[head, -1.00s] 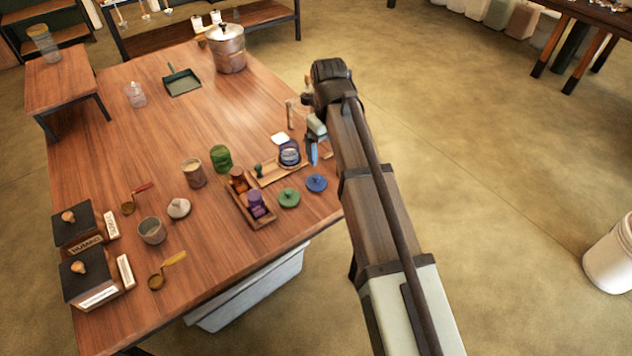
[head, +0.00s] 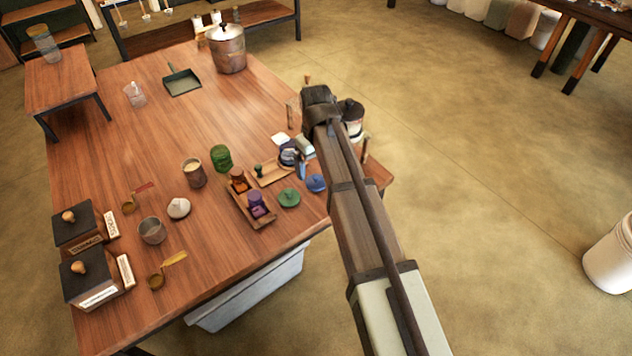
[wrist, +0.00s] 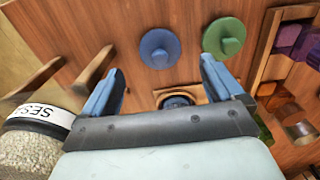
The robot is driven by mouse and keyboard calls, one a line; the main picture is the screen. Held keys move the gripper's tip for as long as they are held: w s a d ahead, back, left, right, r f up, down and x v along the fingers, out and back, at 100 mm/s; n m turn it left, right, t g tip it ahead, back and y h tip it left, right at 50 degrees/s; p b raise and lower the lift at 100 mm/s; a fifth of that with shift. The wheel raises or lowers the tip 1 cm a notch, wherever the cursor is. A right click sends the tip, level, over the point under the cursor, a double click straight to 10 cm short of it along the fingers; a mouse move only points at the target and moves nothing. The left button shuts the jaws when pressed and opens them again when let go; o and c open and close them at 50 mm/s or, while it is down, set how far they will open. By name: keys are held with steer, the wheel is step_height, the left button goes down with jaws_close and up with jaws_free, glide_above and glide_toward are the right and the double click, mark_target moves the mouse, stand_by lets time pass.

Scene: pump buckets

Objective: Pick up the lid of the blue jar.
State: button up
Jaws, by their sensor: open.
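The blue lid (head: 316,183), a flat disc with a knob, lies on the wooden table near its right edge. In the wrist view the blue lid (wrist: 159,48) is just beyond my open fingertips, roughly centred between them. My gripper (head: 302,168) is open and empty, left of and above the lid in the head view. It also shows in the wrist view (wrist: 160,72) with both blue fingers apart. The blue jar (head: 287,157) stands on a small wooden tray, partly hidden by my gripper. In the wrist view only part of the blue jar (wrist: 176,101) shows above the gripper body.
A green lid (head: 289,198) lies left of the blue lid; it shows close to the right finger in the wrist view (wrist: 224,38). A wooden tray (head: 262,221) holds orange and purple jars. A labelled container with a black top (wrist: 35,122) stands at the left.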

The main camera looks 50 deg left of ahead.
mark_target(316, 175)
steer(key=shift+f, duration=2.75)
steer(key=c, duration=1.1)
steer(key=shift+r, duration=0.15)
